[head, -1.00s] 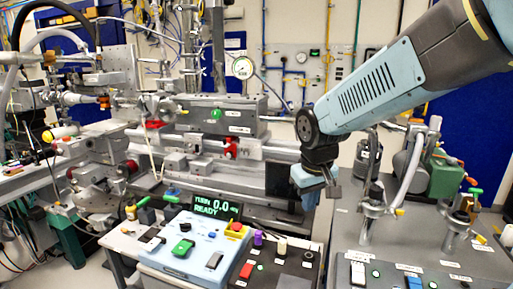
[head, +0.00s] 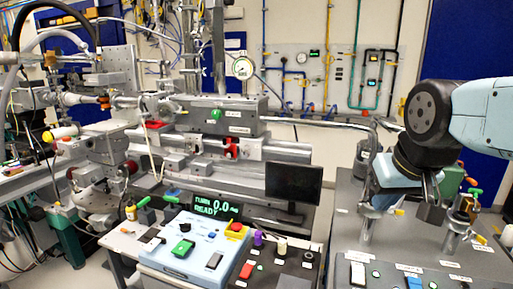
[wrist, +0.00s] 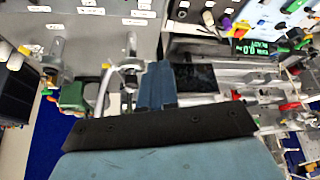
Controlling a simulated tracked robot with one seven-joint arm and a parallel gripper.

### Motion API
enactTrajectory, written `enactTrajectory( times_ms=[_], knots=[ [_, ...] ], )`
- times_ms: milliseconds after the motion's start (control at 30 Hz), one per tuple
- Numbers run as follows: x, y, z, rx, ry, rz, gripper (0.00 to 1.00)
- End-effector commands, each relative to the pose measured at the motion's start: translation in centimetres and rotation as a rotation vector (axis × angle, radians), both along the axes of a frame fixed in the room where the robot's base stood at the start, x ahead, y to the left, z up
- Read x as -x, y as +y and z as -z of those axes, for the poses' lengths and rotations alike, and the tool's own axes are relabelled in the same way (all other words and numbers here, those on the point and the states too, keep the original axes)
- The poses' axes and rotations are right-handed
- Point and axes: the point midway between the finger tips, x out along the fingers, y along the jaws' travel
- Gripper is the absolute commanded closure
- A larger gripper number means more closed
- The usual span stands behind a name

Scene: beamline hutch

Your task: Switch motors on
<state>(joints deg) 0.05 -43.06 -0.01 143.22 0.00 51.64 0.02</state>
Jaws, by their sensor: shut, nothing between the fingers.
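Several rocker switches show in the head view, with labels too small to read, so I cannot tell which one is for the motors. A green rocker (head: 183,248) and a grey rocker (head: 214,261) sit on a pale blue control box (head: 165,258). A red rocker (head: 247,270) is on the dark panel beside it. A white rocker (head: 357,273) and a teal rocker (head: 413,283) are on the grey bench top at the right. My gripper (head: 432,199) is shut and empty above that bench, behind these two rockers. It also shows in the wrist view (wrist: 157,76).
Upright metal pipe fittings (head: 368,205) and a green block (head: 451,180) stand on the grey bench close to my gripper. A lit display (head: 214,207) reads READY with 0.0. A dark monitor (head: 293,182) stands left of the bench. The bench's front strip is mostly open from above.

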Motion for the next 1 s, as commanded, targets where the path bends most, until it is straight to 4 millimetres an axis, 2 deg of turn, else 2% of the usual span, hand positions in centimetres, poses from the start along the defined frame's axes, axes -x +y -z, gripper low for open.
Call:
enactTrajectory(
  times_ms=[467,667,1000],
  knots=[
    [-0.5,0.3,0.1,-0.01,0.011,-0.001,1.0],
    [-2.6,1.8,0.7,-0.056,0.064,0.014,1.0],
    [-7.2,6.6,2.8,-0.133,0.193,0.07,1.0]
  ],
)
